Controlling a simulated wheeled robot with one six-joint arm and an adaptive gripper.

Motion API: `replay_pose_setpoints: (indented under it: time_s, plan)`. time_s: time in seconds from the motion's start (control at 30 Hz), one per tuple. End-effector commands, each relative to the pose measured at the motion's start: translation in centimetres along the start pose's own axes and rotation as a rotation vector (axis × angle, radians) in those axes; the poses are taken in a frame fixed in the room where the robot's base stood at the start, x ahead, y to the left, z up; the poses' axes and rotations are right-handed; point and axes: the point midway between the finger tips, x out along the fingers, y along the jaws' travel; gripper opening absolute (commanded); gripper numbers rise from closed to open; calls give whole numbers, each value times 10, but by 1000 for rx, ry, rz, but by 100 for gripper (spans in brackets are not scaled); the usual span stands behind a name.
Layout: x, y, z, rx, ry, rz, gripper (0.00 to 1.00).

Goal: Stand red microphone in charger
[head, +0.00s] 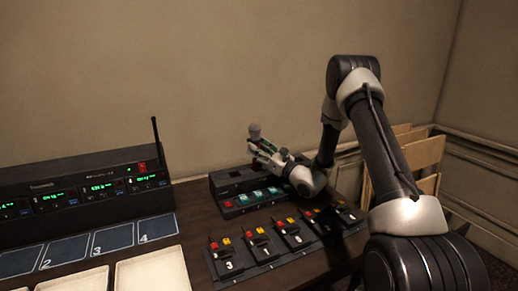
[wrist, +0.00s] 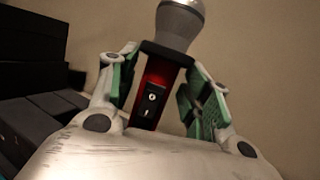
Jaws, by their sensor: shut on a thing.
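The red microphone (wrist: 158,82) stands close to upright between the green finger pads of my gripper (wrist: 160,92), with its silver-grey head above. A small switch panel shows on its front. In the head view its grey head (head: 254,131) rises above my gripper (head: 262,149), which is shut on its body. A long dark unit with a row of teal labels (head: 257,194), which looks like the charger, stands on the desk below my gripper. My gripper and wrist hide part of it. I cannot tell whether the microphone's lower end touches it.
Several dark packs with red and yellow parts (head: 262,247) sit in a row at the desk's front.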

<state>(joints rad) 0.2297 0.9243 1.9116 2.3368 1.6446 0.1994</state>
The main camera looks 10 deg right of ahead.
Motion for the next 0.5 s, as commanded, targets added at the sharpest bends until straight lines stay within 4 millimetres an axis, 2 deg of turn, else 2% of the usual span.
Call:
replay_pose_setpoints:
  time_s: [0.33,0.37,0.5]
  plan:
    - [0,0,0,-1,-1,0,14]
    - [0,0,0,-1,-1,0,50]
    - [0,0,0,-1,-1,0,74]
